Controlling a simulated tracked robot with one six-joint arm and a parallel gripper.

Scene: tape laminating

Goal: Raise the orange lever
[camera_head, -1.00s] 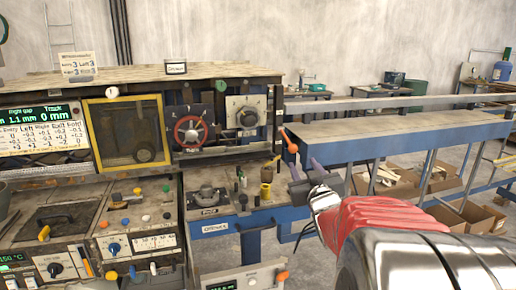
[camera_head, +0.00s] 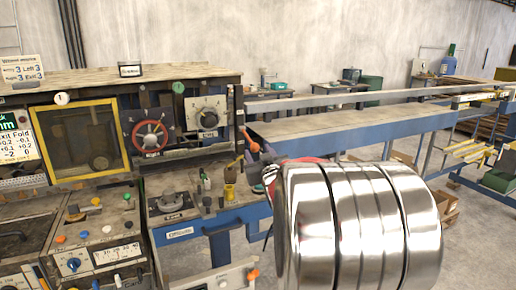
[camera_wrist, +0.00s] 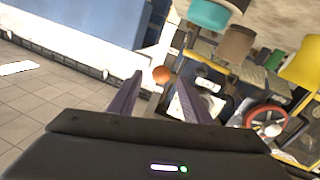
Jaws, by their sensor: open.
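The orange lever (camera_head: 254,146) stands out from the right end of the machine in the head view, its ball end tilted down to the right. In the wrist view its round orange end (camera_wrist: 161,75) shows between the tips of my open fingers. My gripper (camera_wrist: 160,82) is open, with one purple finger on either side of that ball in the picture. I cannot tell whether they touch it. In the head view my gripper (camera_head: 259,156) is just below the lever's end, largely hidden behind my silver and red arm.
The red handwheel (camera_head: 149,136) and a grey dial (camera_head: 208,117) are left of the lever. A yellow part (camera_head: 230,172) stands on the bench close to my gripper. A long blue-sided conveyor (camera_head: 350,128) runs to the right. Another orange knob (camera_head: 252,274) is low on the front.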

